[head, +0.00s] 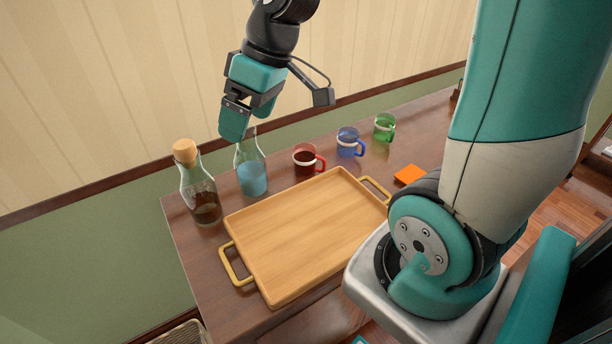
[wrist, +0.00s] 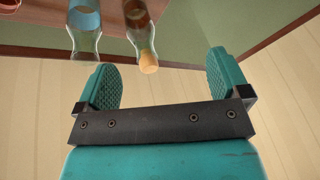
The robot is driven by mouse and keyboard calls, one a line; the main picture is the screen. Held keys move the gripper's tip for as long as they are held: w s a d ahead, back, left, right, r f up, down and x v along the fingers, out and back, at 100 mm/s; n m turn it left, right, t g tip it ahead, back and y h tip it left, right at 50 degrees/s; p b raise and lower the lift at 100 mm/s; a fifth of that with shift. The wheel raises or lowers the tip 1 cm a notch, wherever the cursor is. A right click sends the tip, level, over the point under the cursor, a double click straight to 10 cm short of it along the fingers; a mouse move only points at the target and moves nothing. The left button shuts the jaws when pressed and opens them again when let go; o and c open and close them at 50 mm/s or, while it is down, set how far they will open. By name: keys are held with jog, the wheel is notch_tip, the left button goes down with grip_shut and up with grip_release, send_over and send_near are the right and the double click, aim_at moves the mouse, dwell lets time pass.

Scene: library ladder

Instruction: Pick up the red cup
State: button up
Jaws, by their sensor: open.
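The red cup (head: 307,160) stands upright on the dark wooden table behind the tray, its handle to the right. It holds something dark. My gripper (head: 236,128) is in the air over the table's back left, to the left of the red cup and higher than it, just above or in front of the blue bottle's neck in the head view. In the wrist view my gripper (wrist: 160,85) has its two teal fingers wide apart with nothing between them at the tips.
A bottle of blue liquid (head: 252,178) and a corked bottle (head: 201,200) stand left of the red cup. A blue cup (head: 349,143) and a green cup (head: 384,127) stand to its right. An empty wooden tray (head: 305,235) lies in front, with an orange square (head: 409,174) beside it.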

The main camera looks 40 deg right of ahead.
jog(key=w+d+f+b, duration=0.1)
jog(key=w+d+f, duration=0.1)
jog(key=d+f, duration=0.15)
jog(key=w+d+f+m+t+h+b, duration=0.1)
jog(key=d+f, duration=0.1)
jog(key=d, duration=0.3)
jog(key=w+d+f+b, duration=0.1)
jog(key=w+d+f, duration=0.1)
jog(key=d, duration=0.2)
jog(key=h+b, duration=0.1)
jog(key=b, duration=0.1)
send_over(310, 162)
jog(key=d, duration=0.1)
notch_tip(310, 162, down, 15)
jog(key=shift+m+t, duration=0.4)
jog(key=shift+w+d+p+x, duration=0.1)
jog(key=shift+d+p+x, duration=0.05)
jog(key=shift+x, duration=0.95)
jog(key=shift+w+d+p+x, duration=0.1)
jog(key=shift+d+p+x, duration=0.05)
jog(key=shift+x, duration=1)
jog(key=shift+w+d+p+x, duration=0.1)
jog(key=shift+p+x, duration=0.05)
jog(key=shift+x, duration=0.95)
jog(key=shift+r, duration=0.1)
jog(key=shift+c, duration=0.2)
jog(key=c, duration=1)
